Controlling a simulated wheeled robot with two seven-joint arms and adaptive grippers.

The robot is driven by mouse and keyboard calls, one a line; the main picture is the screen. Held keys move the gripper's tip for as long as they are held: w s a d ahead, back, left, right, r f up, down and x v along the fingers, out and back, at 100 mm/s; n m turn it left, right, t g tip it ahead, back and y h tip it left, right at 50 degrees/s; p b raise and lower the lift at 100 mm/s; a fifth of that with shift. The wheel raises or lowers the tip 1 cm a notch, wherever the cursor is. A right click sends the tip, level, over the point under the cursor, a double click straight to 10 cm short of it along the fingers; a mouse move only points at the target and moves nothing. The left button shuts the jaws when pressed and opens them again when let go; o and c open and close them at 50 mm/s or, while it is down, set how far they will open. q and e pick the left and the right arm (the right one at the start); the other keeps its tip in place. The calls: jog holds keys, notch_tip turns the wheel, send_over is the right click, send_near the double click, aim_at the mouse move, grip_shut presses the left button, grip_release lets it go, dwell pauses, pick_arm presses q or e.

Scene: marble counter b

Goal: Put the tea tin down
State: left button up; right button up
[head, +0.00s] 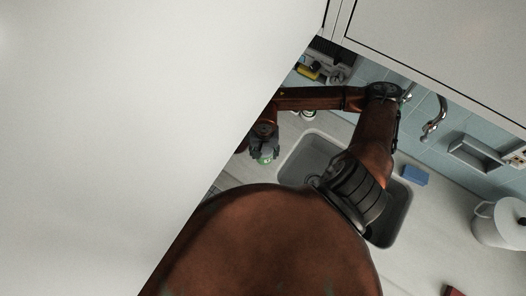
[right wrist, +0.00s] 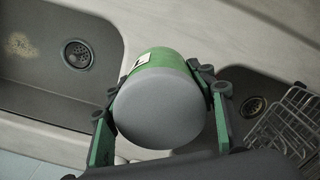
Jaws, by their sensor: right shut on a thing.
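The tea tin (right wrist: 165,100) is a green cylinder with a grey round end facing the camera and a white label on its side. My right gripper (right wrist: 160,85) is shut on it, one finger on each side. In the head view the right gripper (head: 265,148) points down left of the sink, with a bit of the green tin (head: 265,160) showing at its tips. In the wrist view the tin is over the strip between two basins. I cannot tell whether it touches the surface. My left gripper is not in view.
A sink basin (head: 308,150) lies right of the tin. A blue sponge (head: 415,175), faucet (head: 434,128) and white canister (head: 497,222) stand to the right. A large white surface (head: 120,120) blocks the left.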

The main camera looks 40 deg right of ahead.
jog(key=w+f, duration=0.1)
jog(key=w+d+f, duration=0.1)
jog(key=f, duration=0.1)
jog(key=w+f, duration=0.1)
jog(key=shift+w+d+f+p, duration=0.1)
jog(key=shift+d+f+p, duration=0.2)
jog(key=shift+d+f, duration=0.05)
notch_tip(320, 180, down, 3)
jog(key=shift+r+p, duration=0.1)
jog(key=shift+p, duration=0.45)
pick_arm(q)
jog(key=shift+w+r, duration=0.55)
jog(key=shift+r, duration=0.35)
pick_arm(e)
jog(key=shift+f, duration=0.25)
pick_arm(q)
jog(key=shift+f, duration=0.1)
pick_arm(e)
jog(key=shift+f+b, duration=0.2)
jog(key=shift+b, duration=0.1)
jog(key=o, duration=1.3)
jog(key=shift+r, duration=0.1)
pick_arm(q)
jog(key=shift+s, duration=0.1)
pick_arm(e)
jog(key=shift+r, duration=0.1)
